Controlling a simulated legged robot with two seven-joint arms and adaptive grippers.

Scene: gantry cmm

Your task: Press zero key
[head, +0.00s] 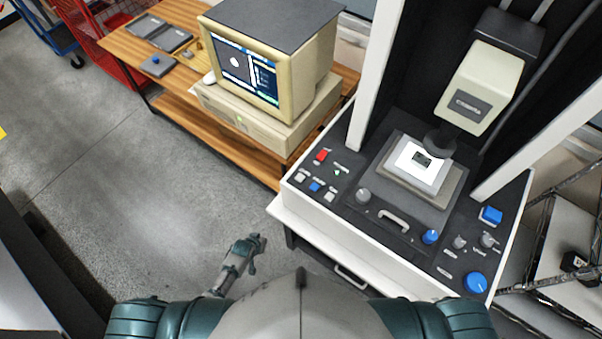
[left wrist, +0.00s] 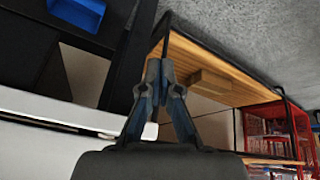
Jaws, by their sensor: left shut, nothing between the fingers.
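The measuring machine (head: 290,190) stands at the right in the head view, with a dark sloped control panel. On the panel's left part are a red key (head: 321,155), a pale key (head: 300,177), a blue key (head: 315,186) and a grey key (head: 330,196). Their labels are too small to read, so I cannot tell which one is the zero key. My left gripper (head: 257,243) is below and left of these keys, apart from the machine. In the left wrist view its fingers (left wrist: 160,65) are together with nothing between them. My right gripper is not in view.
A wooden bench (head: 180,95) carries a beige computer (head: 270,60). A lit stage (head: 422,163) sits under the machine's probe head (head: 480,90). Knobs and a handle (head: 394,222) line the panel's front. A red cart (head: 95,40) stands behind.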

